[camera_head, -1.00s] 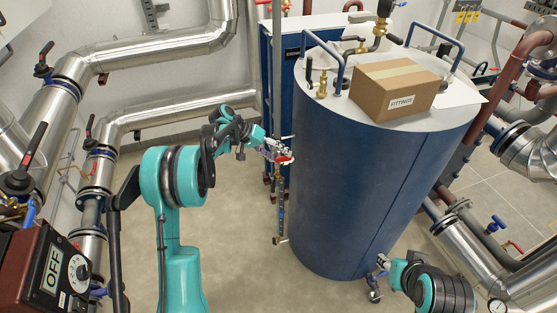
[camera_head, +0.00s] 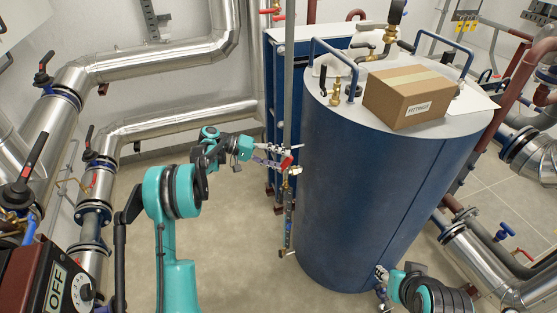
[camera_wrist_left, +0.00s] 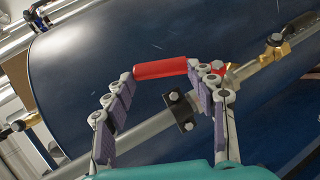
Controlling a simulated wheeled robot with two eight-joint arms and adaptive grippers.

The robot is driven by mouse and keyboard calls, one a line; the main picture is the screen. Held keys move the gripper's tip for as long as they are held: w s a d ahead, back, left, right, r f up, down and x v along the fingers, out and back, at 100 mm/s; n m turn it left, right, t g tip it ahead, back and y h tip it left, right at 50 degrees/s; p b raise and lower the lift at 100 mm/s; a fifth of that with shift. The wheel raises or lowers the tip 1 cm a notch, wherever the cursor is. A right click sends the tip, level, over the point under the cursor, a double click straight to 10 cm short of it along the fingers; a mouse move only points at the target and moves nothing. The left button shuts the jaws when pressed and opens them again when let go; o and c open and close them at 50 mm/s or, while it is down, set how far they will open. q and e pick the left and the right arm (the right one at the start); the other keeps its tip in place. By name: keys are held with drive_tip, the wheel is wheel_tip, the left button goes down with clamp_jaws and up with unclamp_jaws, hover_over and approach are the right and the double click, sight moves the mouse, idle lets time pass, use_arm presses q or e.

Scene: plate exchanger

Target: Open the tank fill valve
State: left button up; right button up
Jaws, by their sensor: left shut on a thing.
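The tank (camera_head: 365,190) is a large blue upright cylinder with a pale top; its blue wall also fills much of the left wrist view (camera_wrist_left: 90,60). A thin vertical pipe (camera_head: 289,90) runs along its left side and carries a small valve with a red handle (camera_head: 287,161). My left gripper (camera_head: 281,157) is at this handle. In the left wrist view its fingertips (camera_wrist_left: 163,73) close on both ends of the red handle (camera_wrist_left: 160,70), near a brass fitting on the pipe (camera_wrist_left: 150,133). My right gripper (camera_head: 381,273) is low by the tank's base, too small to judge.
A cardboard fittings box (camera_head: 409,97) sits on the tank top between blue rails. A blue-framed unit (camera_head: 275,110) stands behind the thin pipe. Insulated silver pipes (camera_head: 150,62) line the left wall, and a control box (camera_head: 45,285) reading OFF is at lower left. The middle floor is clear.

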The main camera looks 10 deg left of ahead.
use_arm(q)
drive_tip(key=shift+w, duration=0.1)
drive_tip(key=o, duration=1.7)
drive_tip(key=shift+w, duration=0.1)
drive_tip(key=v, duration=1.2)
drive_tip(key=shift+d, duration=0.1)
